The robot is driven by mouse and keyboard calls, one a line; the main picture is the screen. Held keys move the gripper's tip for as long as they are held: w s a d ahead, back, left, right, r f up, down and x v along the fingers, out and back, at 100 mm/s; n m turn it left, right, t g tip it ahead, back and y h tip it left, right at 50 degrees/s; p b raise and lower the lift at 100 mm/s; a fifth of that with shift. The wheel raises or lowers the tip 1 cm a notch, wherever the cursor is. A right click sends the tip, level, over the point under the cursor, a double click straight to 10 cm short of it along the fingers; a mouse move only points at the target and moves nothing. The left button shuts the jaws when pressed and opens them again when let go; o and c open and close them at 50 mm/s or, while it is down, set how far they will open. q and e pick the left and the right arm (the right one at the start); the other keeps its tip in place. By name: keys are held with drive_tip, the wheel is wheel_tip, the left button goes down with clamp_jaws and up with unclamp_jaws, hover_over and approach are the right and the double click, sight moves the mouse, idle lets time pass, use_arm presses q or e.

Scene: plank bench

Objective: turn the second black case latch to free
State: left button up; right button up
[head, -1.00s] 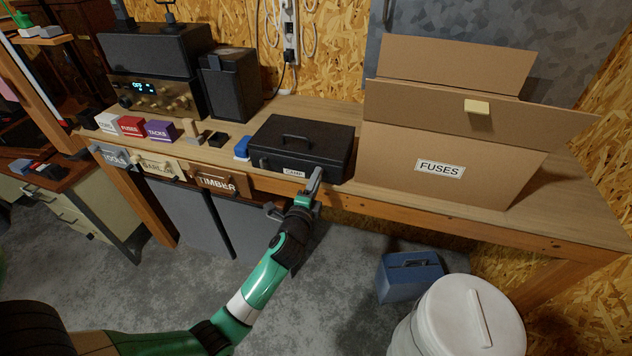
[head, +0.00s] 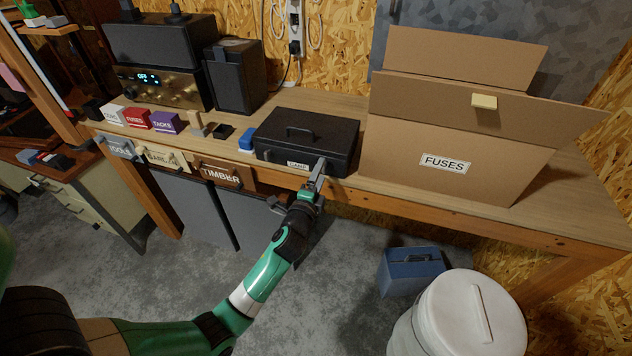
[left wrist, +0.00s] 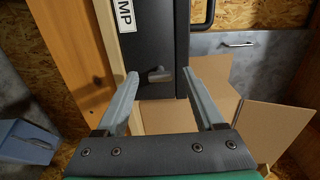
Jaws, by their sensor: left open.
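The black case (head: 308,135) lies closed on the bench, its handle on top and a white label ending in "MP" on its front. In the left wrist view the case (left wrist: 155,45) fills the top middle. A small grey latch (left wrist: 158,76) on its front lies crosswise in that picture. My left gripper (head: 319,165) is at the right part of the case front. In the left wrist view the gripper (left wrist: 160,78) is open, one finger on each side of the latch, apart from it. My right gripper is out of view.
The cardboard FUSES box (head: 450,145) stands close right of the case. A blue block (head: 246,140) is at its left. Labelled drawers (head: 222,173) are under the bench edge. A blue toolbox (head: 412,272) and white bin (head: 455,325) stand on the floor.

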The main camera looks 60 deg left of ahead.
use_arm(q)
drive_tip(key=v, duration=1.1)
drive_tip(key=shift+p, duration=0.45)
drive_tip(key=shift+d, duration=0.1)
